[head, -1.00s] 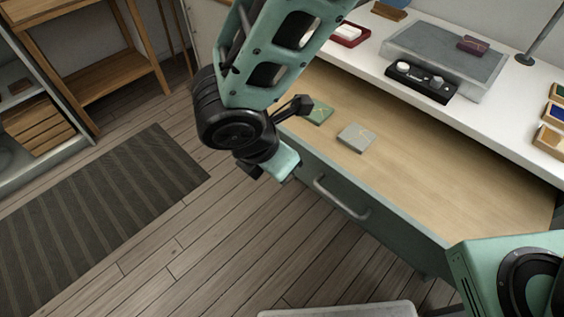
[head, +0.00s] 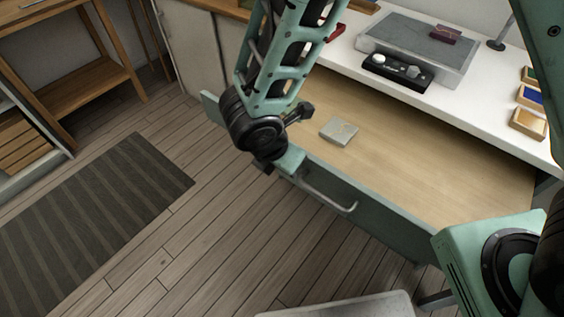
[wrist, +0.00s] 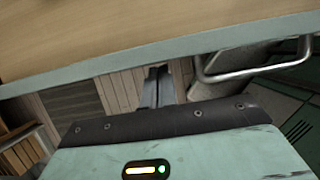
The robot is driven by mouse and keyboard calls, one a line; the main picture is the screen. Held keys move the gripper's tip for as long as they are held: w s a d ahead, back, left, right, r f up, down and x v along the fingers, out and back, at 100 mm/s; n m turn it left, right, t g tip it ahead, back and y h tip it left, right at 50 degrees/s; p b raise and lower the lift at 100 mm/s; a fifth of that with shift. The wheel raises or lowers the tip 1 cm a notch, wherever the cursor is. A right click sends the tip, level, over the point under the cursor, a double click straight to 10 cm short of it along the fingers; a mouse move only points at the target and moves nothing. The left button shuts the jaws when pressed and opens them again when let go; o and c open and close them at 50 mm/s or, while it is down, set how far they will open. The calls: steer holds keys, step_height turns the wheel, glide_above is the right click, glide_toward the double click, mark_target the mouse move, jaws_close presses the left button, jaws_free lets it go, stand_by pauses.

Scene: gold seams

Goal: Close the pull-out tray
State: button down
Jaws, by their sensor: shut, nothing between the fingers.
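The pull-out tray (head: 425,180) is a wide wooden-bottomed drawer with a green front, and it stands open below the white desk top. Its grey bar handle (head: 328,196) is on the front panel; it also shows in the wrist view (wrist: 255,72) at the upper right. My gripper is at the left end of the handle in the head view, largely hidden there by my own wrist. In the wrist view my gripper (wrist: 158,72) has its dark fingers together and empty, just outside the tray's front edge, left of the handle and apart from it.
A grey square tile (head: 339,131) lies in the tray. A striped mat (head: 90,225) lies on the floor. A pale seat (head: 340,308) is at the bottom.

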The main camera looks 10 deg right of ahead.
mark_target(354, 99)
steer(key=shift+d, duration=0.1)
steer(key=w+d+p, duration=0.2)
steer(key=w+d, duration=0.4)
steer(key=d, duration=0.1)
steer(key=w+d+p, duration=0.2)
steer(key=w+d, duration=0.5)
steer(key=w+d+p, duration=0.2)
steer(key=w+d, duration=0.5)
steer(key=shift+w+d, duration=0.2)
steer(key=shift+d, duration=0.1)
